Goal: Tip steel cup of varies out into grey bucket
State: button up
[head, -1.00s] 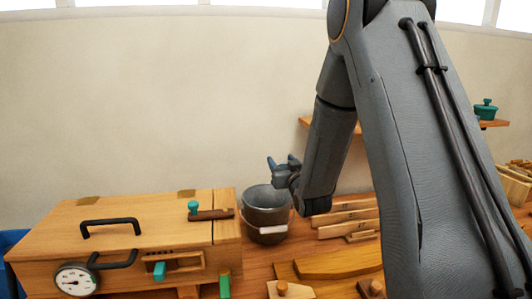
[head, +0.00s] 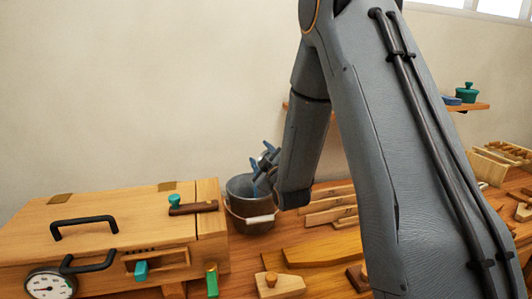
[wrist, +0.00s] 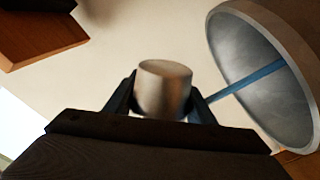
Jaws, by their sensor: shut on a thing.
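The steel cup (wrist: 163,88) sits between the two dark fingers of my gripper (wrist: 163,103) in the wrist view. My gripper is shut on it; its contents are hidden. In the head view my gripper (head: 265,163) is tilted above the grey bucket (head: 240,208), and the cup is hard to make out there. The bucket's open mouth also shows in the wrist view (wrist: 245,65), right of the cup. A thin blue streak (wrist: 250,80) runs from beside the gripper across that mouth. Blue also shows at the mouth in the head view. I cannot tell what it is.
A wooden box (head: 110,222) with black handles and a gauge (head: 48,285) stands close left of the bucket. Wooden boards (head: 325,207) lie to its right. A shelf (head: 470,107) with a green pot (head: 466,93) is on the wall.

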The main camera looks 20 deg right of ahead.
jog(key=shift+s+a+f+n+b, duration=0.15)
jog(key=shift+a+n+b, duration=0.3)
jog(key=shift+n, duration=1.55)
jog(key=shift+w+a+f+n+b, duration=0.2)
jog(key=shift+a+n, duration=0.45)
jog(key=shift+n, duration=1.35)
jog(key=shift+s+a+f+n+b, duration=0.15)
jog(key=shift+a+n+b, duration=0.35)
jog(key=shift+n, duration=1.5)
